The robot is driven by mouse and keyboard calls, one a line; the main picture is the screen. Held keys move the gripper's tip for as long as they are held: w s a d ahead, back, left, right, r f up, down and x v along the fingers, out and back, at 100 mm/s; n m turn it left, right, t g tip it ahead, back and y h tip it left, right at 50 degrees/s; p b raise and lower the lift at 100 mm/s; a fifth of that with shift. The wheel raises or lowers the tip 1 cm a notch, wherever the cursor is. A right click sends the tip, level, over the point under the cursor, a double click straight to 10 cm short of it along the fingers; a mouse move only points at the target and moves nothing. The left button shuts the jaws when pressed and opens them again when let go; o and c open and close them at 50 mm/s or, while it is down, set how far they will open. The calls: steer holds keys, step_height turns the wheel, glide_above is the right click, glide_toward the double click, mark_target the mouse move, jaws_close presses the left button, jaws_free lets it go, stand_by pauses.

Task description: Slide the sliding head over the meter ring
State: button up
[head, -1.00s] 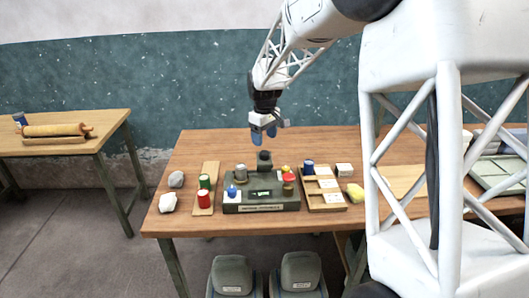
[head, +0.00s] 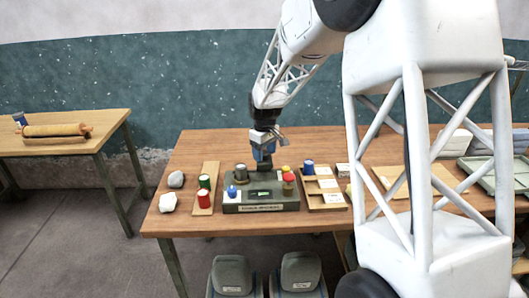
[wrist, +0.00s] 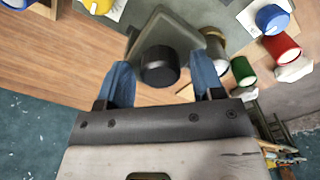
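A dark grey-green instrument (head: 285,206) with a lit display and a front label stands on the wooden table. A black round knob-like head rises at its back; in the wrist view this black head (wrist: 160,64) sits between my two blue fingertips. My gripper (head: 263,157) points down over the back of the instrument. In the wrist view my gripper (wrist: 160,72) is open, with a gap on both sides of the black head. I cannot tell which part is the meter ring. In the head view the gripper partly hides the black head.
A grey metal cylinder (head: 241,172), a blue knob (head: 232,191) and a red cap (head: 289,178) stand on the instrument. A board with green (head: 204,182) and red (head: 204,199) cylinders and pale stones (head: 168,202) lie left. A wooden tray (head: 335,206) sits right.

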jaws_close()
steer(key=shift+a, duration=4.5)
steer(key=shift+o, duration=0.6)
jaws_free()
steer(key=shift+r, duration=0.15)
step_height(320, 180, up, 8)
steer(key=shift+f, duration=0.2)
steer(key=shift+s, duration=0.1)
